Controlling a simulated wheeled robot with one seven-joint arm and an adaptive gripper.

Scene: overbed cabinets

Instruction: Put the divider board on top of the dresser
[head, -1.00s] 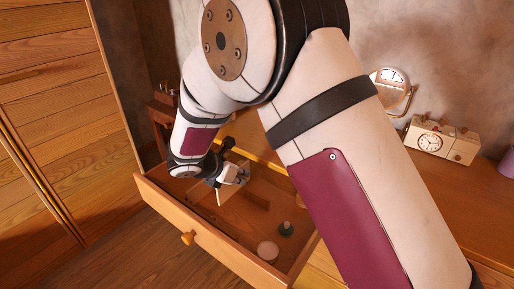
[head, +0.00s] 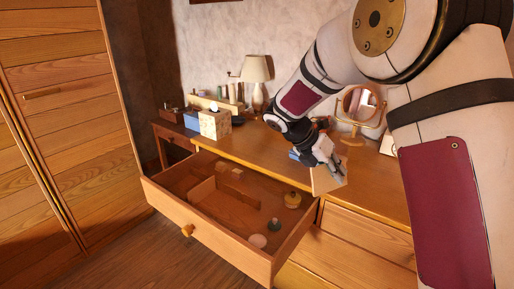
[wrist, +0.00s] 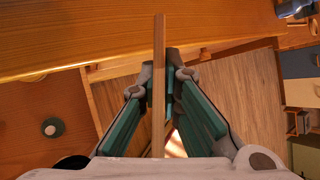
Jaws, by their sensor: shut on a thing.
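My gripper (head: 333,165) is shut on the divider board (head: 324,181), a thin light-wood panel. The board hangs tilted at the dresser's front edge, just right of the open drawer (head: 222,244). In the wrist view the board (wrist: 159,70) shows edge-on between the two green-padded fingers (wrist: 161,85). The wooden dresser top (head: 262,158) lies behind the gripper and fills the upper part of the wrist view (wrist: 70,38). I cannot tell whether the board touches the dresser.
A tissue box (head: 214,125), lamp (head: 256,75) and mirror (head: 360,107) stand on top. The front middle of the top looks clear.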

